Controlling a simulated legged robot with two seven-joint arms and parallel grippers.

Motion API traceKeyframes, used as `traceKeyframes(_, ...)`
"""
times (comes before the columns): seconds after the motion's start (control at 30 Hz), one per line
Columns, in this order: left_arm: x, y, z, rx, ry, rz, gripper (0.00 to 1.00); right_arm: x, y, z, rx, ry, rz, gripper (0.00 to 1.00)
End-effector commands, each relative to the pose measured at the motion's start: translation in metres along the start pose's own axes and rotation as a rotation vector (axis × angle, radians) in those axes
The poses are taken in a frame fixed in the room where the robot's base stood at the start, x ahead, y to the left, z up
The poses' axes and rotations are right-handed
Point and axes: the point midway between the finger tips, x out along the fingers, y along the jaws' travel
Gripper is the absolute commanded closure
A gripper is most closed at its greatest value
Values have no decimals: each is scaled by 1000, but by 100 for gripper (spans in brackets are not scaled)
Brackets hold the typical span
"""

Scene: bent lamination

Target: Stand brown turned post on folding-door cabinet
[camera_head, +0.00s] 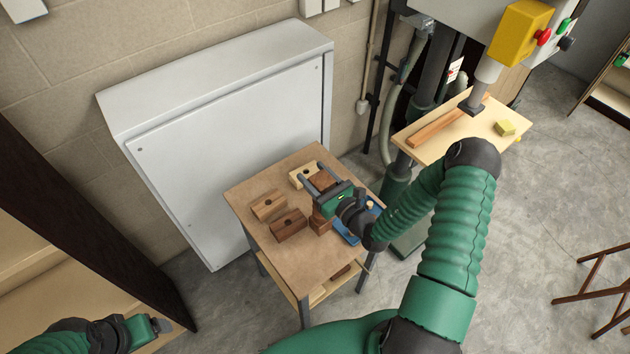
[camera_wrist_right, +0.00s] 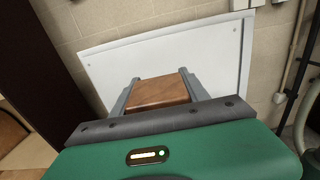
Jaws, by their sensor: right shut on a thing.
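My right gripper (camera_head: 318,181) is over the small work table and shut on a brown wooden piece (camera_head: 323,181), which I take to be the turned post. In the right wrist view the brown wood (camera_wrist_right: 158,92) fills the space between the two grey fingers. More brown wood (camera_head: 319,222) shows below the gripper, and I cannot tell if it is the same piece. My left gripper (camera_head: 158,326) is at the lower left; its jaw opening is unclear. A dark-sided cabinet (camera_head: 75,215) with pale shelves stands at the left. No folding door is clearly visible.
The work table (camera_head: 262,187) holds a pale block (camera_head: 268,204), a brown block (camera_head: 288,225), another pale block (camera_head: 298,175) and a blue item (camera_head: 345,238). A white wall cabinet (camera_head: 230,130) stands behind. A drill-press table (camera_head: 435,148) is at the right.

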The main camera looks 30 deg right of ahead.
Motion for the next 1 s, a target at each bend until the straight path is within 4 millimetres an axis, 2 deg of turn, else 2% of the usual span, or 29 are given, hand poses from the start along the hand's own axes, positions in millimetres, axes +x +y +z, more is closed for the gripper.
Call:
traceKeyframes(0.4, -12, 0, -3, 0, 0, 0, 20, -2, 0, -31, 0, 1, -2, 100)
traceKeyframes(0.73, -9, 0, -2, 0, 0, 0, 20, -2, 0, -36, -1, 0, -2, 100)
traceKeyframes(0.77, -10, 0, -2, 0, 0, 0, 20, -2, 0, -37, -1, 3, -2, 45)
traceKeyframes(0.9, -10, 0, -2, 0, 0, 0, 20, -2, -1, -36, 0, 3, -2, 27)
traceKeyframes(1.0, -10, 0, -2, 0, 0, 0, 20, -2, -1, -36, 0, 3, -2, 26)
